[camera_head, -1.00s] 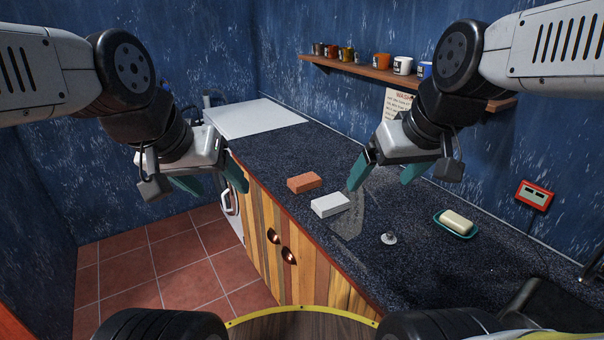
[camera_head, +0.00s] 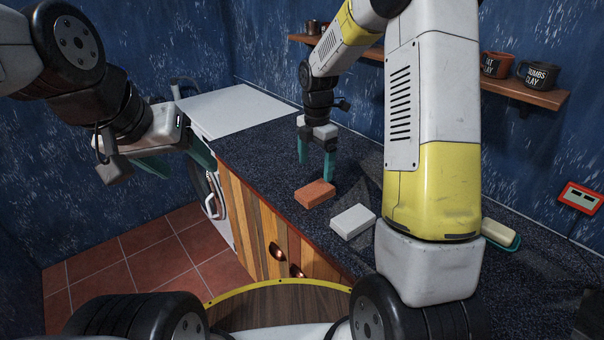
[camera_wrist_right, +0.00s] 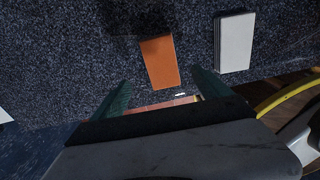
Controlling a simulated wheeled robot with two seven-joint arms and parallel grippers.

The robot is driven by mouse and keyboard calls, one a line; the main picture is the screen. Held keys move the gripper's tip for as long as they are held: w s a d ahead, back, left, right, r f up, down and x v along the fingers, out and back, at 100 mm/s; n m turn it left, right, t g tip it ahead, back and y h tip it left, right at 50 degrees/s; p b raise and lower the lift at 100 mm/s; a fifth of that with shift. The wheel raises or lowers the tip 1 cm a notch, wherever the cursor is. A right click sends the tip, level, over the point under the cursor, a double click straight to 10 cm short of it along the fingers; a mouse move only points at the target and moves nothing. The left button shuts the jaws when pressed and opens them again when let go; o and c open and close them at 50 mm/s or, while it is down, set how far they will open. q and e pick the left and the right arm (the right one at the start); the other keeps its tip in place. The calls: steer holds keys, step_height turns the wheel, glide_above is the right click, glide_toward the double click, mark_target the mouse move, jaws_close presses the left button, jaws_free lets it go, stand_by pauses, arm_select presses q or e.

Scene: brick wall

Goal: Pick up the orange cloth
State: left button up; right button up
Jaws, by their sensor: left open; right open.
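The orange cloth (camera_head: 315,194) appears as a small, flat, brick-shaped block on the dark speckled counter (camera_head: 262,158), near its front edge. In the right wrist view the orange cloth (camera_wrist_right: 160,62) lies just ahead of and between the two green fingers. My right gripper (camera_head: 316,166) points down over the counter just behind the cloth, open and empty, and apart from it. It also shows open in the right wrist view (camera_wrist_right: 162,90). My left gripper (camera_head: 178,161) is open and empty in the air, left of the counter.
A white block (camera_head: 353,221) lies right of the orange cloth, close to it. A soap on a teal dish (camera_head: 498,235) is partly hidden by my right arm. A shelf with mugs (camera_head: 536,75) runs along the wall. A white surface (camera_head: 240,108) adjoins the counter's far end.

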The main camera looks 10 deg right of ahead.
mark_target(316, 189)
steer(key=shift+w+f, duration=0.1)
steer(key=shift+f, duration=0.35)
steer(key=f, duration=0.7)
steer(key=shift+s+d, duration=0.15)
steer(key=shift+s, duration=0.05)
steer(key=c, duration=1.4)
